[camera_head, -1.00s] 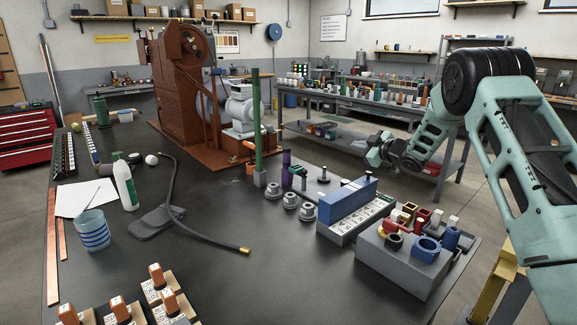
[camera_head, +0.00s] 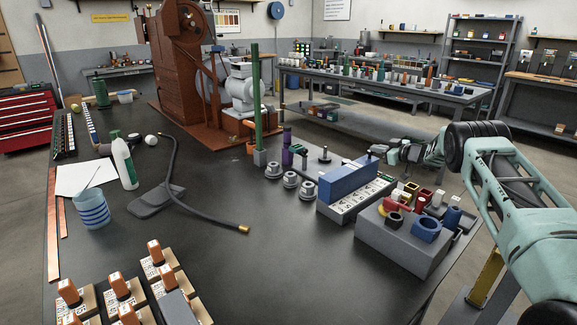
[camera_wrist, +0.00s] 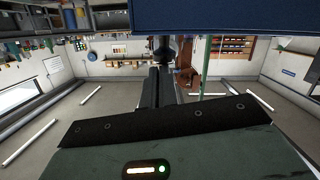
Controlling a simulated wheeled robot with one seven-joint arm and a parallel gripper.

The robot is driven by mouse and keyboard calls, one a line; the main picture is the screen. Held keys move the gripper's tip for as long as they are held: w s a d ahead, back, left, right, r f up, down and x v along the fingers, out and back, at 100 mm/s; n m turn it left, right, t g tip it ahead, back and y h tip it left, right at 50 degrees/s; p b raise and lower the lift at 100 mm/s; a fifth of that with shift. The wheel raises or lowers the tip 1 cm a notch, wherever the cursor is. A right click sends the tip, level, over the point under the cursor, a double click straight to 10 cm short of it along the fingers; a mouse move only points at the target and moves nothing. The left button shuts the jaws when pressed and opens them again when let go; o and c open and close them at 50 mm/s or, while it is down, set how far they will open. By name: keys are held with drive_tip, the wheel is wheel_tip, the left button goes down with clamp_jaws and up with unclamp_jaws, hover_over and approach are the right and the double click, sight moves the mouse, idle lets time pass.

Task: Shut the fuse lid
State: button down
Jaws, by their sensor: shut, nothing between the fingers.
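The fuse lid (camera_head: 345,182) is a blue panel standing raised along the far edge of a grey fuse box (camera_head: 352,208), whose row of white marked parts is uncovered. My gripper (camera_head: 373,151) is shut and empty at the upper right end of the lid. I cannot tell whether it touches the lid. In the wrist view a blue surface (camera_wrist: 230,14), apparently the lid, fills the top right close to the camera. The dark shut fingers (camera_wrist: 165,46) end near its lower left edge.
A grey block with coloured rings and cylinders (camera_head: 400,242) stands just right of the fuse box. Grey flanged pieces (camera_head: 290,180) and a purple bottle (camera_head: 287,158) stand to its left. A black hose (camera_head: 205,212) lies further left. The table's front middle is clear.

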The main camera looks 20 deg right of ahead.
drive_tip(key=shift+s+d+f, duration=0.1)
drive_tip(key=shift+d+f, duration=0.05)
drive_tip(key=shift+f, duration=0.3)
idle(0.3)
drive_tip(key=v, duration=1.7)
drive_tip(key=shift+r, duration=0.45)
